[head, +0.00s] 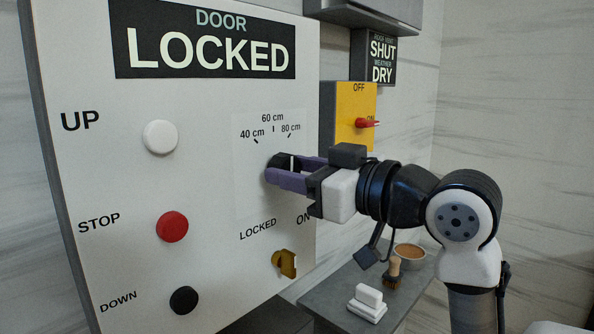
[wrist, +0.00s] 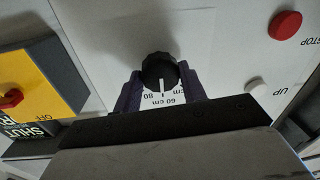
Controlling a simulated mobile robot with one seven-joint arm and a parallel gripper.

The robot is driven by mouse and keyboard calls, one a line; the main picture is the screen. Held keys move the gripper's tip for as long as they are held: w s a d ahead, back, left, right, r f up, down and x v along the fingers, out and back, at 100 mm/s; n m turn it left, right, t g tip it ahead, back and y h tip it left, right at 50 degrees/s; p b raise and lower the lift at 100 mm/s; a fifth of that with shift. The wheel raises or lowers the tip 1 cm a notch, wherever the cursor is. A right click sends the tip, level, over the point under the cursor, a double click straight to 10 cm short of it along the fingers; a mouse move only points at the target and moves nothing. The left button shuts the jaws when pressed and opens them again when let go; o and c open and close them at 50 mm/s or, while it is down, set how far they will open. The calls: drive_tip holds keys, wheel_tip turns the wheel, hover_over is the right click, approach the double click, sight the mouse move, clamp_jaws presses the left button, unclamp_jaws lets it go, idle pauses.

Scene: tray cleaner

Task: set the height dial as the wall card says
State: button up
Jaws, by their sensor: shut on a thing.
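The height dial is a black round knob (head: 280,161) with a white pointer line, on the pale panel below the 40 cm, 60 cm and 80 cm marks. My gripper (head: 283,169) reaches in from the right, its purple fingers shut on the knob. In the wrist view the knob (wrist: 159,67) sits between the two fingers. That view is turned over, and the pointer line points down towards the printed scale, around 60 to 80 cm; I cannot tell its exact mark. No card giving a height is readable in either view.
The panel also has a white UP button (head: 160,137), red STOP button (head: 172,226), black DOWN button (head: 184,300) and brass key switch (head: 286,264). A yellow switch box (head: 350,105) with a red handle stands behind my gripper. A brush (head: 393,272) and bowl (head: 409,256) are on a grey shelf below.

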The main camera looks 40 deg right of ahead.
drive_tip(key=m, duration=0.5)
drive_tip(key=shift+f+m+t+p, duration=0.1)
drive_tip(key=shift+m+t+p, duration=0.25)
drive_tip(key=shift+m, duration=1.55)
drive_tip(key=o, duration=1)
drive_tip(key=shift+s, duration=0.1)
drive_tip(key=s+b, duration=0.1)
drive_tip(key=s, duration=0.3)
drive_tip(key=s+d+b, duration=0.1)
drive_tip(key=s, duration=0.4)
drive_tip(key=s+d+b, duration=0.1)
drive_tip(key=s+b, duration=0.1)
drive_tip(key=s, duration=0.2)
drive_tip(key=shift+s+f, duration=0.3)
drive_tip(key=shift+f, duration=0.05)
